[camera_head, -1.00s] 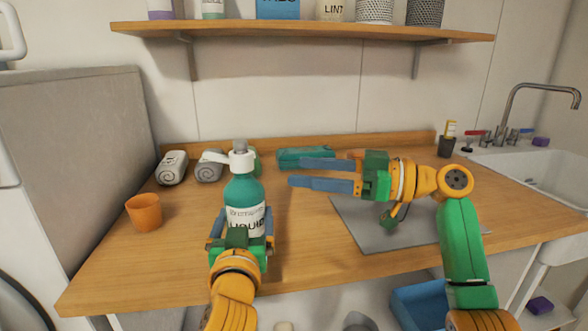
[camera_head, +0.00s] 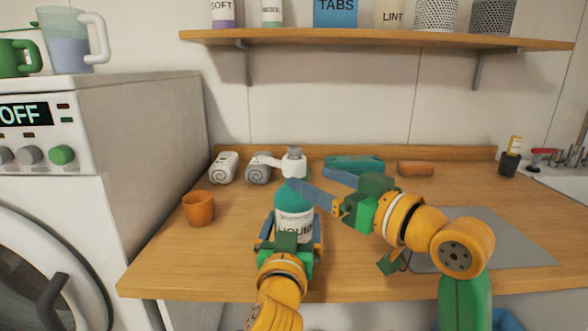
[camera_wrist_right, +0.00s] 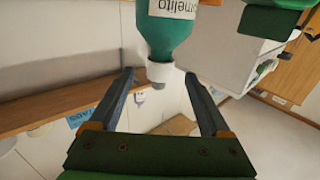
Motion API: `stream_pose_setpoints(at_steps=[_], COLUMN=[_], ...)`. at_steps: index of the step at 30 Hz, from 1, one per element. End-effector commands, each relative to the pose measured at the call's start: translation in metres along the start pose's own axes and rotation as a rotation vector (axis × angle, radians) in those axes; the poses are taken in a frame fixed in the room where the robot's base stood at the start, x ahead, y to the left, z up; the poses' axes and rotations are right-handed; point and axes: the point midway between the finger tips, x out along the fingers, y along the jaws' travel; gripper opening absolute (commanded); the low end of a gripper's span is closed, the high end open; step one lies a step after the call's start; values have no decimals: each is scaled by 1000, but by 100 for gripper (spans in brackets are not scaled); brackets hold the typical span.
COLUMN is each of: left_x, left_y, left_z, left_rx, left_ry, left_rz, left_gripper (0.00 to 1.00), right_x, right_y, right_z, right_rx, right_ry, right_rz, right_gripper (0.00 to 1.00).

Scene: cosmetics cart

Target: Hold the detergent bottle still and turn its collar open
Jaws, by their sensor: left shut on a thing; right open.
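The teal detergent bottle (camera_head: 294,205) stands upright on the counter, with a white label and a white pump top and collar (camera_head: 293,163). My left gripper (camera_head: 291,228) is shut on the lower body of the bottle from the front. My right gripper (camera_head: 307,178) is open at the height of the bottle's neck, coming from the right; one blue finger crosses in front of the neck. In the right wrist view the bottle (camera_wrist_right: 170,40) hangs from the top, and its white collar (camera_wrist_right: 160,72) lies between the open fingertips (camera_wrist_right: 160,76), with gaps on both sides.
An orange cup (camera_head: 198,209) stands to the left. Rolled towels (camera_head: 223,168), a teal case (camera_head: 355,165) and an orange-brown block (camera_head: 415,168) lie at the back. A grey mat (camera_head: 490,240) is on the right. A shelf (camera_head: 370,38) hangs above.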

Motion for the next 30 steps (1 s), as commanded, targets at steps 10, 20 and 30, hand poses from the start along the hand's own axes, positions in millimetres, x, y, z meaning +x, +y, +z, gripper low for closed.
stream_pose_setpoints(at_steps=[10,20,30], left_x=[0,0,0], left_y=[0,0,0], left_z=[0,0,0], left_rx=[1,1,0], left_ry=[0,0,0], left_rz=[-1,-1,-1], left_gripper=[0,0,0], right_x=[64,67,67], right_y=[-1,-1,0], right_z=[0,0,0], right_rx=[-2,-4,-4], right_ry=[-2,-1,-1], right_rz=[-2,-1,-1], right_gripper=[81,70,0])
